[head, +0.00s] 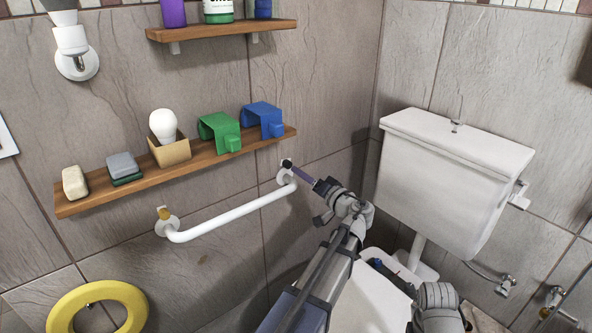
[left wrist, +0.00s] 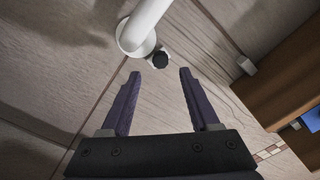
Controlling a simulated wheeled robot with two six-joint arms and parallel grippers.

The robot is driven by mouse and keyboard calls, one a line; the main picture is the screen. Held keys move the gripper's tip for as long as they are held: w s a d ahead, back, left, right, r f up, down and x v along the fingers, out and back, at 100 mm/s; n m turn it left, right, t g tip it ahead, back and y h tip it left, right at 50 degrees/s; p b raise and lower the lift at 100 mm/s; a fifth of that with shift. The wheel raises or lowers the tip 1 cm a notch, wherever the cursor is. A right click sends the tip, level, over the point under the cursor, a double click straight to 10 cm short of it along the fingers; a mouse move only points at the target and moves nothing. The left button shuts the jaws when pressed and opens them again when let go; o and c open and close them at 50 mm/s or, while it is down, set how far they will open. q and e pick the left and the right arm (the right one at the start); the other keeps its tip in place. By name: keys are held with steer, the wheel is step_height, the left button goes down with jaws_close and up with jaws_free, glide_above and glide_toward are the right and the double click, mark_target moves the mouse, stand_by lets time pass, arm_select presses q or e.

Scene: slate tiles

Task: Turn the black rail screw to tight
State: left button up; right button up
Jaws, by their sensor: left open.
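The black rail screw (head: 287,162) is a small dark knob at the right-hand mount of the white rail (head: 235,217), against the tiled wall. In the left wrist view the black screw (left wrist: 160,59) shows beside the rail's round flange, just ahead of the gap between my fingertips. My left gripper (head: 296,168) reaches up to it from the right; its purple fingers (left wrist: 159,74) are open and empty, apart from the screw as far as the wrist view shows. A brass-coloured screw (head: 163,213) sits at the rail's left mount.
Just above the rail a wooden shelf (head: 182,178) holds a soap bar, a grey sponge, a bulb in a box, and green and blue holders. A white toilet cistern (head: 455,160) stands right of my arm. A yellow ring (head: 65,305) is at lower left.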

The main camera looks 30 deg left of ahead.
mark_target(289, 166)
arm_select(q)
steer(key=x, duration=0.6)
jaws_close()
stand_by(0.5)
